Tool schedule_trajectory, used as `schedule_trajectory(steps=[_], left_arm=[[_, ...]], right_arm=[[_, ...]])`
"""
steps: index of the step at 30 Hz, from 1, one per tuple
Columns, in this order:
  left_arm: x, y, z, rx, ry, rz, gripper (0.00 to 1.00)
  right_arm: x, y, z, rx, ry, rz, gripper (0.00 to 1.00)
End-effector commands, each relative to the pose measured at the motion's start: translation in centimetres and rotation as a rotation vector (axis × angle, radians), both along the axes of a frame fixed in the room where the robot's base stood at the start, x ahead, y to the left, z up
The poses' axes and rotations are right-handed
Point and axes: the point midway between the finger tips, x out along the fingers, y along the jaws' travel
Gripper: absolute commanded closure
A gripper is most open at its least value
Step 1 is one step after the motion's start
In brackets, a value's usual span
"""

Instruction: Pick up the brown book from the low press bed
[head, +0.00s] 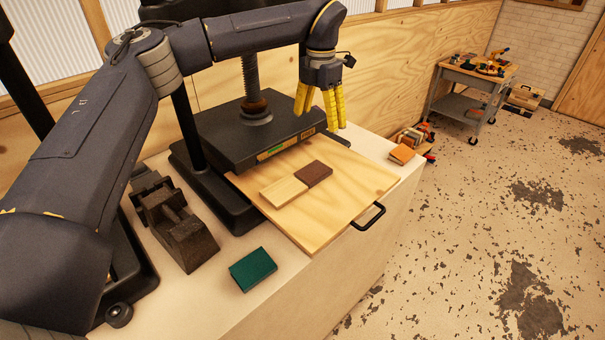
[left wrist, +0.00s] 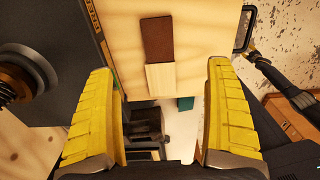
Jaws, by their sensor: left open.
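The brown book (head: 314,173) lies flat on the pale wooden press bed (head: 355,185), end to end with a pale wooden block (head: 284,192). My left gripper (head: 320,112), with yellow fingers, is open and empty above the bed's far side, clear of the book. In the left wrist view, the brown book (left wrist: 156,39) shows near the top and the pale block (left wrist: 161,77) below it, between the open fingers (left wrist: 160,75).
The dark press plate (head: 262,130) overhangs the bed's back beside the book. A black handle (head: 369,216) sticks out of the bed's front. A green book (head: 253,269), a dark metal block (head: 180,225) and an orange item (head: 402,153) stand around it. The bed's right part is clear.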

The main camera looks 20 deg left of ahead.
Motion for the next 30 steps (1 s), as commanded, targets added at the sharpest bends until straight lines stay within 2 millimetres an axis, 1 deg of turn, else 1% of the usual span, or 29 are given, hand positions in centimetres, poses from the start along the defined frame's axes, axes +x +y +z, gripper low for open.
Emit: schedule_trajectory(steps=[2, 5, 15, 18, 24, 30], left_arm=[[-0.1, 0.4, -0.6, 0.007, 0.004, -0.003, 0.13], [-0.1, 0.5, -1.9, 0.008, 0.006, -0.005, 0.13], [-0.2, 0.5, -8.1, 0.006, 0.007, -0.003, 0.13], [-0.1, 0.5, -9.6, 0.005, 0.004, -0.003, 0.13], [-0.1, 0.5, -11.5, 0.006, 0.003, -0.002, 0.13], [-0.1, 0.5, -12.2, 0.006, 0.003, -0.002, 0.13]], right_arm=[[-0.1, 0.0, 0.0, -0.001, 0.002, 0.000, 0.56], [-0.3, 0.0, 0.0, 0.000, 0.003, 0.000, 0.56], [-0.4, 0.0, 0.0, -0.001, 0.005, 0.001, 0.56], [-0.4, 0.0, 0.0, -0.001, 0.005, 0.001, 0.56], [-0.4, 0.0, 0.0, 0.000, 0.004, 0.001, 0.56], [-0.3, 0.0, 0.0, 0.000, 0.003, 0.001, 0.56]])
